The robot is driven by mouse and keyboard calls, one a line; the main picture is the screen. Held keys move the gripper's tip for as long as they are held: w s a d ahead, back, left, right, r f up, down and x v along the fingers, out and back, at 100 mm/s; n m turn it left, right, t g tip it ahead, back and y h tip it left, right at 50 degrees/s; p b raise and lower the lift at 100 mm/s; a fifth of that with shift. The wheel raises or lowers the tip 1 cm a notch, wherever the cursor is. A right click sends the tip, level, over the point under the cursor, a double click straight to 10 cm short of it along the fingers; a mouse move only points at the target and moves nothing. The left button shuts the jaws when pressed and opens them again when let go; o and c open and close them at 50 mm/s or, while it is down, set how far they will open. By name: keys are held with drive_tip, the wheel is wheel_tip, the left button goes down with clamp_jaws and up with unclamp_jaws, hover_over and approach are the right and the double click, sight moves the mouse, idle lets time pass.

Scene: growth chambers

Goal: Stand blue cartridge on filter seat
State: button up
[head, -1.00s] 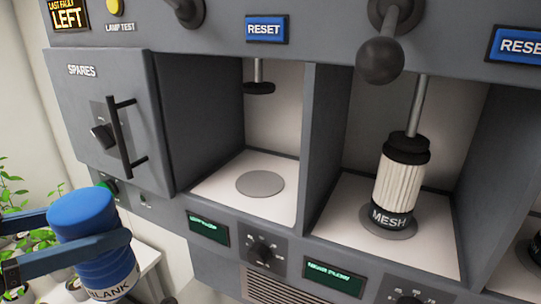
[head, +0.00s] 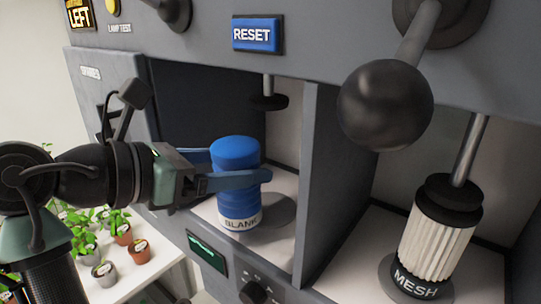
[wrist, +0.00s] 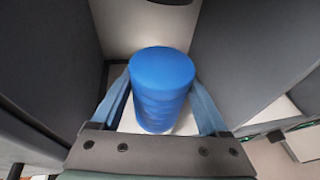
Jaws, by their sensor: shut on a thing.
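The blue cartridge (head: 238,198), ribbed and labelled BLANK, is upright in the left bay, at its front. My gripper (head: 262,177) reaches in from the left and is shut on it, one blue finger on each side. The wrist view shows the cartridge (wrist: 162,88) between both fingers. The filter seat (head: 272,211) is a grey disc on the white bay floor. The cartridge's base appears over or beside the seat's left part in the head view. I cannot tell whether its base touches the floor.
A black plunger (head: 269,102) hangs above the left bay. A divider (head: 318,165) separates it from the right bay, where a white MESH cartridge (head: 436,243) stands. A large black lever knob (head: 385,105) juts out at the right. Potted plants (head: 122,233) stand at lower left.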

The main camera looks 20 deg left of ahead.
drive_tip(key=x, duration=0.4)
drive_tip(key=r+x, duration=0.1)
drive_tip(key=x, duration=0.1)
drive_tip(key=shift+w, duration=0.15)
drive_tip(key=shift+r, duration=0.1)
drive_tip(key=o, duration=1.5)
